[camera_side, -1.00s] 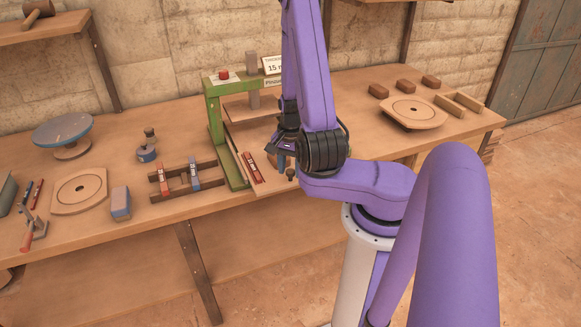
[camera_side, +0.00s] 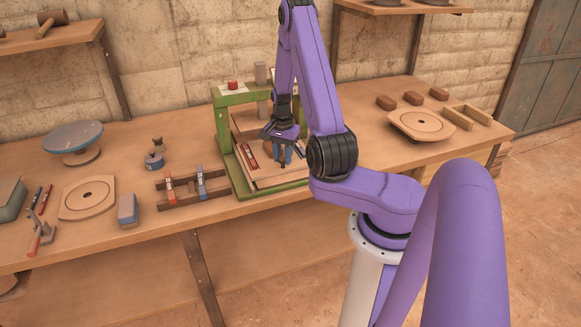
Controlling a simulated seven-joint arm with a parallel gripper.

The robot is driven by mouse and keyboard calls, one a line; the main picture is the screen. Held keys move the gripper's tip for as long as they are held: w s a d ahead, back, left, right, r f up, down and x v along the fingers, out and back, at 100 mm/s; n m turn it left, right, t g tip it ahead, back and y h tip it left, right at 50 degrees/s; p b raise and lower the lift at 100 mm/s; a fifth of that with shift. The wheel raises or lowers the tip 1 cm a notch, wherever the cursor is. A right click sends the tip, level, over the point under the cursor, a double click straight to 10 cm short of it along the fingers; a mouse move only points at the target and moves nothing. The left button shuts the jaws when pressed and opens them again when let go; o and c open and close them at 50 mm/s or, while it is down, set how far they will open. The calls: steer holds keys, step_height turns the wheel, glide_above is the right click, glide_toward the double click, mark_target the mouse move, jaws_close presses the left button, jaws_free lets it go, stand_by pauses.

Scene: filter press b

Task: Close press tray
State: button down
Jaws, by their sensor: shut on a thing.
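The green press (camera_side: 222,130) stands on the bench, with a red button on top. Its pale wooden tray (camera_side: 262,171) sits low inside the frame, above the green base. A red strip (camera_side: 248,155) lies along the tray's left side, and a brown round thing sits mid-tray, partly hidden by my gripper. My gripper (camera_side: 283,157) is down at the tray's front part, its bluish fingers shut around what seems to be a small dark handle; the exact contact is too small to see. My arm hides the press's right side.
A wooden rack (camera_side: 193,187) with red and blue pieces stands just left of the press. A blue-grey block (camera_side: 127,211) and a round-centred board (camera_side: 87,198) lie further left. Another board (camera_side: 422,125) and several brown blocks lie to the right.

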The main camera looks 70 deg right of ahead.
steer(key=w+d, duration=0.5)
steer(key=shift+w+d, duration=0.15)
steer(key=c, duration=0.8)
jaws_free()
steer(key=shift+c, duration=0.2)
step_height(320, 180, up, 17)
steer(key=shift+r, duration=0.2)
